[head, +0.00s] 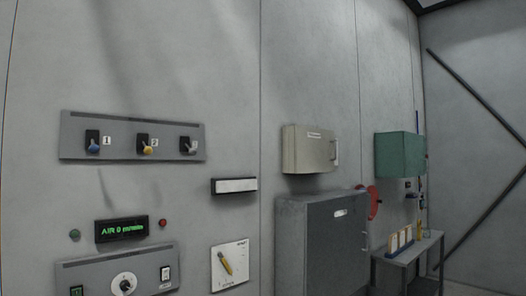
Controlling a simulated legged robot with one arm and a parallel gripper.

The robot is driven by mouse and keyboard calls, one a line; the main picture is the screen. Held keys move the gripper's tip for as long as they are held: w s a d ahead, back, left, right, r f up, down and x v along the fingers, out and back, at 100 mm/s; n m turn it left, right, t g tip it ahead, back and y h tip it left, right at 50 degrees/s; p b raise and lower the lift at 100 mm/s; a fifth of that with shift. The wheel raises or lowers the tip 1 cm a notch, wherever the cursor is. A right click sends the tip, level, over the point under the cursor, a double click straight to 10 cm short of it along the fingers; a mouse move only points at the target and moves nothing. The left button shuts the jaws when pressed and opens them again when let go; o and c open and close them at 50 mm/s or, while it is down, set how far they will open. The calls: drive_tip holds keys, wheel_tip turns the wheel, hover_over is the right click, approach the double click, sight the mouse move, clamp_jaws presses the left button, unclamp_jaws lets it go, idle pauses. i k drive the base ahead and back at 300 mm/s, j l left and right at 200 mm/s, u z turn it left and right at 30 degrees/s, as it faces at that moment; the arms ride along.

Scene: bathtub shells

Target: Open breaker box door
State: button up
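Which box is the breaker box I cannot tell for sure. A beige wall box (308,149) with a small label and a handle on its right side hangs right of the middle; its door looks shut. A green wall box (400,154) hangs farther right. A large dark grey cabinet (337,245) with a pale label and a handle at its right edge stands below the beige box; its door looks shut. My gripper is not in view.
A switch panel (72,136) and a green-lit display (122,229) are on the near left wall. A yellow-handled switch plate (229,266) is at bottom centre. A red round object (375,203) and a small table (411,257) are at right. A diagonal bar crosses the right wall.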

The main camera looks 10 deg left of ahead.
sight(316, 148)
drive_tip(key=u, duration=0.25)
drive_tip(key=i+l, duration=0.1)
drive_tip(key=i, duration=0.35)
drive_tip(key=i+l+z, duration=0.1)
drive_tip(key=i, duration=0.35)
